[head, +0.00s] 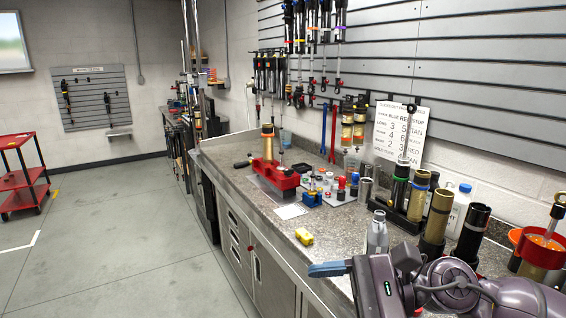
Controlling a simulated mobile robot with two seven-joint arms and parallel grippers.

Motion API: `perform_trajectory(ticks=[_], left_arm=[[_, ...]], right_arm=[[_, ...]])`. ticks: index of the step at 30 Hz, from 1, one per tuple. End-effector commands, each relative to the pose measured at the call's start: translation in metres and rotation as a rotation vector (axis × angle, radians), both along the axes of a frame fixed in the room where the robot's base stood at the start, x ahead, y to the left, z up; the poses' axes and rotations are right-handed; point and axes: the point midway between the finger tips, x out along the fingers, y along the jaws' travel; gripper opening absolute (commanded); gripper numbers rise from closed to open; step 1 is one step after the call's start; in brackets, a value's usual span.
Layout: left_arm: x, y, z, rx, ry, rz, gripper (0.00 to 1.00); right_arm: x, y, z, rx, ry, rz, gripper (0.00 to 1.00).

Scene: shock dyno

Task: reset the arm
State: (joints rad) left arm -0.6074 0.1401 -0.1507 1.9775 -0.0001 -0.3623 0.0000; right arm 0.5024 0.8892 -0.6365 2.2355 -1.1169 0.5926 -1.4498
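My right arm comes in from the lower right over the near end of the workbench (228,177). Its gripper (328,269) points left with blue fingers, seen side-on, just past the bench's front edge in the picture. The fingers overlap in this view, so the gap between them is hidden. I see nothing held at the fingertips. My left arm and gripper are out of view.
A red vise block (275,174), a yellow item (304,237) and a grey bottle (377,236) stand on the bench. Several shock bodies, including a gold one (437,215), crowd its right end. A red cart (22,178) stands far left. The floor (110,240) is clear.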

Motion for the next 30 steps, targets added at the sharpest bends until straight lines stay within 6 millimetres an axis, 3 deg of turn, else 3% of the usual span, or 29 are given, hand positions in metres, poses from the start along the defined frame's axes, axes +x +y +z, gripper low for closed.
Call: perform_trajectory(ticks=[3,7,14,17,22,28,29,30], left_arm=[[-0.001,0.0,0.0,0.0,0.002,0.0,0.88],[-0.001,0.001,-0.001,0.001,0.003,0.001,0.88],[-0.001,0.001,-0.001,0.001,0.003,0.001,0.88],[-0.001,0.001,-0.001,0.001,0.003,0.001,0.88],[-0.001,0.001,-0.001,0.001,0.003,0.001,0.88],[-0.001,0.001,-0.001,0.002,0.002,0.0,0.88],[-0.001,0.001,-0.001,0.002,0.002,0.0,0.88],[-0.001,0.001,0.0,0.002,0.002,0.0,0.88]], right_arm=[[0.006,0.0,0.018,0.252,0.271,-0.129,0.65],[0.02,-0.014,0.029,0.516,0.572,-0.261,0.65],[0.049,-0.066,0.016,0.983,1.099,-0.474,0.65],[0.056,-0.095,-0.006,1.204,1.329,-0.567,0.65],[0.053,-0.146,-0.062,1.614,1.707,-0.724,0.65],[0.013,-0.194,-0.144,2.149,2.068,-0.911,0.65],[0.003,-0.199,-0.157,-2.132,-2.015,0.899,0.65],[-0.01,-0.205,-0.172,-2.073,-1.907,0.866,0.65]])
